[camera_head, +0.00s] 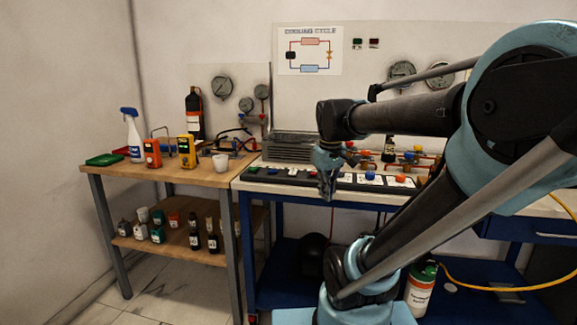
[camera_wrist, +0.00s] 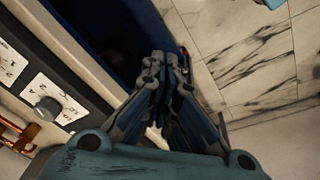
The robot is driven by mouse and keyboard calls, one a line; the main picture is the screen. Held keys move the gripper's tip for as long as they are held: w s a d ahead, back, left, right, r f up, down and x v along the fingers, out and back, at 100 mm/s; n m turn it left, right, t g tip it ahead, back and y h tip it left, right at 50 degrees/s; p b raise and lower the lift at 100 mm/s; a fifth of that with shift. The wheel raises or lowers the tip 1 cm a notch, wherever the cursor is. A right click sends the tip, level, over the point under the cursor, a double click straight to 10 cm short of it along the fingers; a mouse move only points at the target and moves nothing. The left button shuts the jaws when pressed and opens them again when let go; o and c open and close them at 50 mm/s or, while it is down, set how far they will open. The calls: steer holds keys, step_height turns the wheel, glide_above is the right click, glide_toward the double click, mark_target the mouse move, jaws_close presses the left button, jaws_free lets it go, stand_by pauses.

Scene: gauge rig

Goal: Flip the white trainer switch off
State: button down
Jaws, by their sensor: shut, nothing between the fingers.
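The trainer's long black switch panel (camera_head: 300,180) lies along the front of the right bench in the head view. A small pale piece (camera_head: 292,171) on it, left of my gripper, may be the white switch; it is too small to tell its position. My gripper (camera_head: 328,197) is shut and empty, pointing down at the bench's front edge and hiding part of the panel. In the wrist view my fingers (camera_wrist: 172,60) are together over the gap between bench and floor. A grey round knob (camera_wrist: 47,108) on a white plate shows at left there, apart from my fingers.
Blue (camera_head: 370,176) and red (camera_head: 400,180) knobs stand on the panel right of my gripper. Copper pipes and valves (camera_head: 410,158) lie behind them. A wooden table (camera_head: 180,172) with meters, a spray bottle and a white cup stands at left. The floor before the table is clear.

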steer(key=w+a+r+n, duration=0.5)
steer(key=w+r, duration=0.4)
steer(key=w, duration=0.2)
step_height(320, 180, up, 6)
steer(key=n, duration=0.4)
glide_above(293, 172)
steer(key=a, duration=0.2)
steer(key=shift+w+r, duration=0.15)
steer(key=shift+w, duration=0.05)
steer(key=f, duration=0.4)
steer(key=w+f, duration=0.1)
steer(key=f, duration=0.9)
steer(key=shift+w+d, duration=0.2)
steer(key=shift+w, duration=0.1)
steer(key=shift+a+g, duration=0.2)
steer(key=shift+g, duration=0.1)
